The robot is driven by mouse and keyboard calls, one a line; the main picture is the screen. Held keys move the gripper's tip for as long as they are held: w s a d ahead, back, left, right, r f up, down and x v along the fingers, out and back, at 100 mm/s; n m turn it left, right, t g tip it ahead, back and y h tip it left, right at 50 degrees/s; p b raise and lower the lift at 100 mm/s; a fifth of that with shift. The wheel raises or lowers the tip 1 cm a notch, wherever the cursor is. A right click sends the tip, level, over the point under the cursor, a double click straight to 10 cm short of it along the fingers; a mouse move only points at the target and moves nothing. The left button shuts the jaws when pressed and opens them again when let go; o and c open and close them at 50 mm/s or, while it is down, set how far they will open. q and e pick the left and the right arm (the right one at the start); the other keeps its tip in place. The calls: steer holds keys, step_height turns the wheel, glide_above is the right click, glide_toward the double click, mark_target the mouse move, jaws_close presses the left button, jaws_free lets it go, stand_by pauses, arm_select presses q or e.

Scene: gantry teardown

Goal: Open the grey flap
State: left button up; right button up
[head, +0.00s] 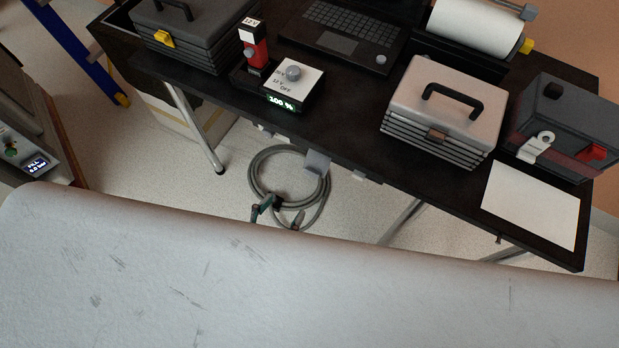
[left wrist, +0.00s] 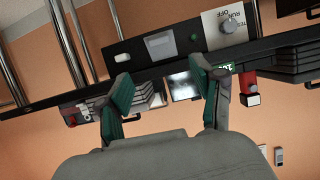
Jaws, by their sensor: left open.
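The grey flap (head: 318,163) shows as a small square plate at the front edge of the dark table, sticking out below the tabletop. In the left wrist view, which is upside down, a grey square flap (left wrist: 160,44) sits on a black panel, between a white handle and a green button. How far it stands open I cannot tell. My left gripper (head: 284,206) is below and in front of it, apart from it, its palm hidden by a pale surface. In the left wrist view the green-padded fingers (left wrist: 165,88) are spread and empty. My right gripper is not in view.
The selector plate (left wrist: 230,20) and white handle (left wrist: 123,58) flank the flap. The dark table (head: 340,130) carries toolboxes, a laptop, a tester and a paper sheet (head: 530,205). A coiled hose (head: 256,180) lies on the floor beneath. A table leg (head: 202,130) stands to the left.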

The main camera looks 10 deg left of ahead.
mark_target(311, 173)
arm_select(q)
steer(key=x, duration=1.3)
steer(key=shift+b, duration=0.35)
steer(key=c, duration=1.2)
steer(key=shift+o, duration=0.2)
steer(key=shift+r+p, duration=0.15)
steer(key=shift+p, duration=0.25)
step_height(311, 173, up, 4)
steer(key=g+y+p, duration=0.1)
steer(key=g+p, duration=0.2)
steer(key=p, duration=0.6)
steer(key=g+y+p, duration=0.1)
steer(key=g+p, duration=0.2)
steer(key=p, duration=0.6)
steer(key=shift+s+p, duration=0.2)
steer(key=shift+p, duration=0.2)
steer(key=shift+f+g+p, duration=0.3)
steer(key=shift+g+p, duration=0.2)
steer(key=shift+p, duration=0.2)
steer(key=o, duration=1.2)
steer(key=shift+c, duration=0.2)
